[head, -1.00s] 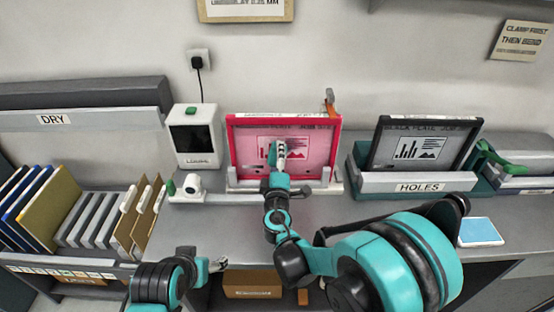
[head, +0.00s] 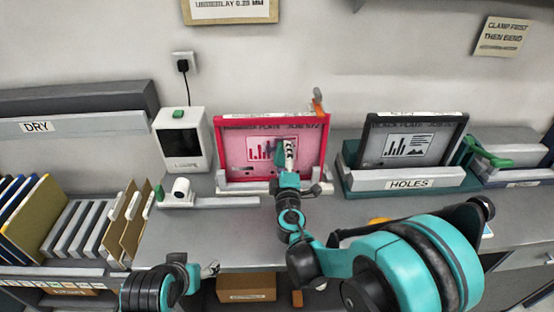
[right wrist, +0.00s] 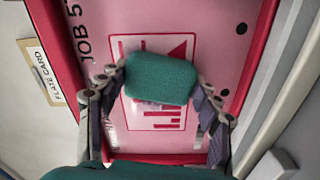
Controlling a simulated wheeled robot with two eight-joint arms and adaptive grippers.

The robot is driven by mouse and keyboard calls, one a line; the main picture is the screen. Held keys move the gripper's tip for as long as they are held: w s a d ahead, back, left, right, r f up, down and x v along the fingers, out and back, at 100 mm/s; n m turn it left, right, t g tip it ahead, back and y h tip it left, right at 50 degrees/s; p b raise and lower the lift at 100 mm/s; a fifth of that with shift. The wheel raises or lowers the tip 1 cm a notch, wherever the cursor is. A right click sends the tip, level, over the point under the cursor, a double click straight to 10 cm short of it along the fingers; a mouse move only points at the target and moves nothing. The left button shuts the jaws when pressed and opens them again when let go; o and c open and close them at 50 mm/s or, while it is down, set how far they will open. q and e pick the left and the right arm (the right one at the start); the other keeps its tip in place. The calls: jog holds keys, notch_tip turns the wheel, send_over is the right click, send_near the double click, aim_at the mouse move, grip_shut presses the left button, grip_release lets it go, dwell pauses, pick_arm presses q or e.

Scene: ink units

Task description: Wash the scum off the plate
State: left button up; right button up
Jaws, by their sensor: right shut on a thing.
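The magenta plate (head: 240,157) is pink, in a red frame, and stands upright in a light holder at the back of the counter. It fills much of the right wrist view (right wrist: 210,22), with a printed chart and a few dark round spots (right wrist: 241,28); I cannot tell if these are scum. My right gripper (head: 286,156) is shut on a green sponge (right wrist: 160,79), held in front of the plate over the chart; contact is not clear. My left gripper (head: 210,270) is low at the front left, away from the plate; its fingers are too small to read.
A white device (head: 184,140) stands left of the plate. An orange tool (head: 318,102) rises behind the plate's corner.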

aim_at(266, 148)
jog(key=shift+w+d, duration=0.1)
jog(key=shift+d, duration=1.75)
jog(key=shift+b, duration=0.3)
jog(key=shift+a+b, duration=0.45)
jog(key=shift+a, duration=4.1)
jog(key=shift+r+p, duration=0.55)
jog(key=shift+r, duration=0.2)
jog(key=shift+d+f, duration=0.1)
jog(key=shift+d, duration=0.6)
jog(key=shift+d+b, duration=0.4)
jog(key=shift+d, duration=3.5)
jog(key=shift+a+b, duration=0.45)
jog(key=shift+a, duration=4.15)
